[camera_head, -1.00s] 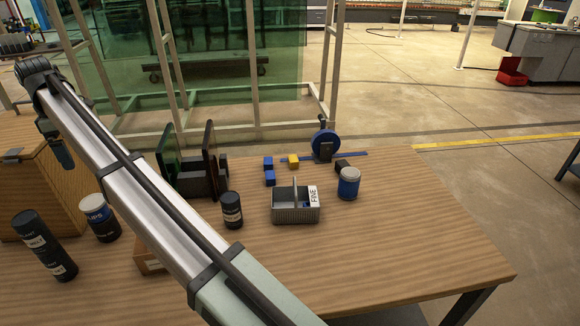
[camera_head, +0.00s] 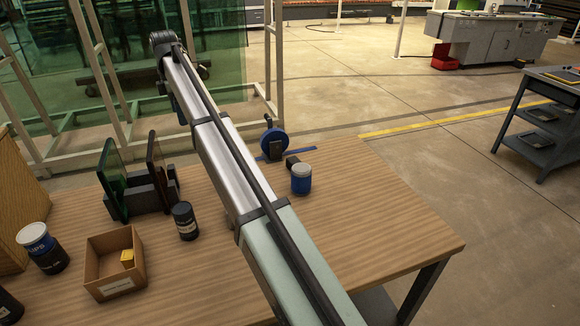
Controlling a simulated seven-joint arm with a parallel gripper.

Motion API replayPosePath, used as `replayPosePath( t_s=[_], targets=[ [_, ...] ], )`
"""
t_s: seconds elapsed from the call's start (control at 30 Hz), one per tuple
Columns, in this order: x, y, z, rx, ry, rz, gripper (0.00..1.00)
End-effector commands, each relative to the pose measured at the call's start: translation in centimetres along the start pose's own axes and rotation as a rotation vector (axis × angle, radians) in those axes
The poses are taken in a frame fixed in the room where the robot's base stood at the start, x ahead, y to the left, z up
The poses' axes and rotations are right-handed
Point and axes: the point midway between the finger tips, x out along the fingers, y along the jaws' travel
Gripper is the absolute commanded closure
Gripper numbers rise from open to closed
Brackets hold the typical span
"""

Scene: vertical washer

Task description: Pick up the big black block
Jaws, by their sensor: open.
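A small dark block (camera_head: 292,161) lies on the wooden table next to the blue disc, behind the blue-lidded jar. It is the only loose black block I can make out, and I cannot tell whether it is the big one. My arm crosses the middle of the view from the lower right to the upper left, ending in a dark joint. My gripper does not show; it is out of view or hidden behind the arm.
On the table (camera_head: 390,230) stand a blue disc (camera_head: 275,143), a blue jar (camera_head: 301,181), a dark can (camera_head: 185,221), a rack with upright panels (camera_head: 150,196), and a cardboard box (camera_head: 101,285) holding a yellow block (camera_head: 127,258). The right side is clear.

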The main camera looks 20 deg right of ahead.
Motion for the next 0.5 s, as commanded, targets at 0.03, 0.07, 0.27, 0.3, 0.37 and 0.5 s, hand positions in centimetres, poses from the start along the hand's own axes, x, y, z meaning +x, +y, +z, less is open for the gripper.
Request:
replayPosePath(
  t_s=[0.03, 0.07, 0.27, 0.3, 0.37, 0.5],
  targets=[
    [0.0, -0.2, 3.2, 0.008, 0.0, 0.0, 0.0],
    [0.0, -0.3, 4.8, 0.008, 0.0, 0.0, 0.0],
    [0.0, -1.6, 15.4, 0.01, 0.0, 0.0, 0.0],
    [0.0, -2.0, 17.5, 0.011, 0.0, 0.0, 0.0],
    [0.0, -2.8, 20.6, 0.011, 0.0, 0.0, 0.0],
    [0.1, -4.6, 26.8, 0.013, 0.0, 0.0, 0.0]
  ],
)
